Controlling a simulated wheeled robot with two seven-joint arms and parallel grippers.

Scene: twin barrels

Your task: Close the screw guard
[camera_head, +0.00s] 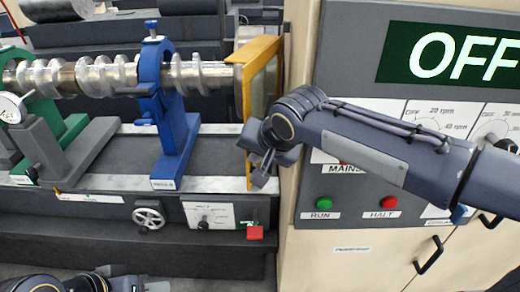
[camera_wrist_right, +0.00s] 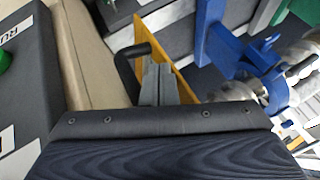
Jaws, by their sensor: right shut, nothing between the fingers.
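The screw guard (camera_head: 246,90) is a yellow-framed panel standing upright at the right end of the metal screw (camera_head: 105,76). It is swung out, and the screw is uncovered. My right gripper (camera_head: 262,177) is shut and empty at the guard's lower right side. In the right wrist view my shut fingers (camera_wrist_right: 158,82) are beside a black bar handle (camera_wrist_right: 123,68) in front of the yellow guard (camera_wrist_right: 178,72). I cannot tell whether they touch it. Part of my left arm shows at the bottom left of the head view; its fingers are not clear.
A blue stand (camera_head: 172,125) and a green stand (camera_head: 50,105) hold the screw over the grey bed (camera_head: 110,183). The control cabinet (camera_head: 340,185) with an OFF display (camera_head: 455,57) is close on the right. A handwheel (camera_head: 149,216) sits on the bed's front.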

